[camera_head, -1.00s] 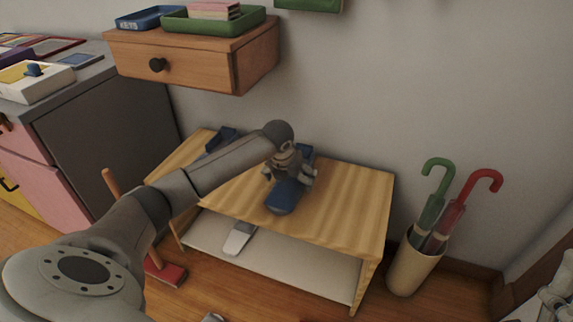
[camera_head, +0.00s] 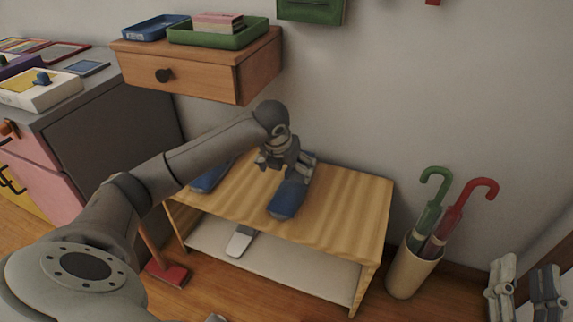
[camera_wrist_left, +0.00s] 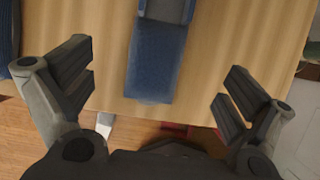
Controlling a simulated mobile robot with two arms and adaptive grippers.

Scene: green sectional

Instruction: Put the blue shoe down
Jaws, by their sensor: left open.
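A blue shoe (camera_head: 289,197) lies on top of the wooden shoe bench (camera_head: 345,205), its toe toward the front edge. A second blue shoe (camera_head: 211,175) lies to its left on the same top, partly behind my arm. My left gripper (camera_head: 279,158) is above the bench, over the rear part of the first shoe. In the left wrist view that shoe (camera_wrist_left: 157,62) lies between my spread fingers, apart from both, and the second one (camera_wrist_left: 8,35) shows at the left edge. My right gripper (camera_head: 523,290) is at the lower right, two fingers apart and nothing between them.
A wall drawer (camera_head: 190,72) with a blue tray and a green tray hangs above the bench. A holder (camera_head: 412,270) with a green and a red umbrella stands to the right. A grey cabinet (camera_head: 115,120) stands left. A red broom head (camera_head: 168,274) is on the floor. The bench top's right part is clear.

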